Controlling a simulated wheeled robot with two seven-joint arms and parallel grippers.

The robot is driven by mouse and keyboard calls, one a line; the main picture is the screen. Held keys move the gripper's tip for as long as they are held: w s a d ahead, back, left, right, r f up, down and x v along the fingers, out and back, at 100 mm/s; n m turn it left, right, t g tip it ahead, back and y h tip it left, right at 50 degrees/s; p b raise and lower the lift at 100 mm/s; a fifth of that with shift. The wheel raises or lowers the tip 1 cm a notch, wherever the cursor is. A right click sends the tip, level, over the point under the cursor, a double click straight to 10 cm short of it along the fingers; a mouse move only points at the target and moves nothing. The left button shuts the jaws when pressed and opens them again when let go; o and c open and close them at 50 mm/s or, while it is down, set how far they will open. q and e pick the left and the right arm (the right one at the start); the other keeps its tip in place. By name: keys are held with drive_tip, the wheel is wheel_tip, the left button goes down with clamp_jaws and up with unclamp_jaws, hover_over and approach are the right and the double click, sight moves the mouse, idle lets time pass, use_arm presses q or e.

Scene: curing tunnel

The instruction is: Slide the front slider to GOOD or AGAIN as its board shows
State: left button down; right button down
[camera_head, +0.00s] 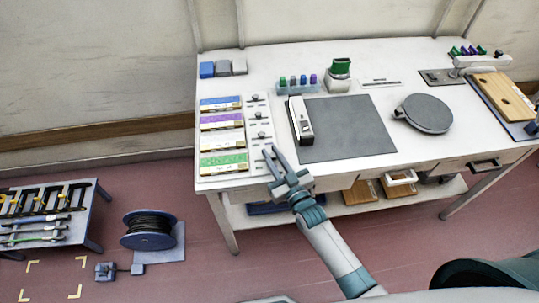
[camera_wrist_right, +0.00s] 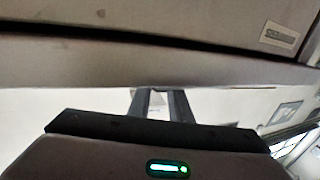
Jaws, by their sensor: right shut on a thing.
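The front board (camera_head: 223,163) has a green strip and lies at the near left corner of the table. Its printing is too small to read. My right gripper (camera_head: 272,153) reaches over the table's front edge to the slider panel beside this board. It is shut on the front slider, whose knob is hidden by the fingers. In the wrist view the two fingers (camera_wrist_right: 156,103) point away, close together, with little visible between them. Which end the slider stands at cannot be told. My left gripper is not in view.
A stapler-like device (camera_head: 301,121) and a dark mat (camera_head: 347,140) lie right of the panel. A round grey plate (camera_head: 428,114) stands further right.

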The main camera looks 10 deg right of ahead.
drive_tip(key=c, duration=1.7)
unclamp_jaws()
drive_tip(key=shift+d, duration=0.15)
drive_tip(key=shift+c, duration=0.2)
drive_tip(key=shift+o, duration=0.6)
drive_tip(key=shift+d, duration=0.15)
drive_tip(key=shift+s, duration=0.1)
drive_tip(key=shift+s+f, duration=0.15)
drive_tip(key=shift+s, duration=0.3)
drive_tip(key=b+v, duration=0.5)
drive_tip(key=v, duration=1.1)
drive_tip(key=shift+s+d+r, duration=0.15)
drive_tip(key=shift+d+r, duration=0.05)
drive_tip(key=shift+d, duration=0.05)
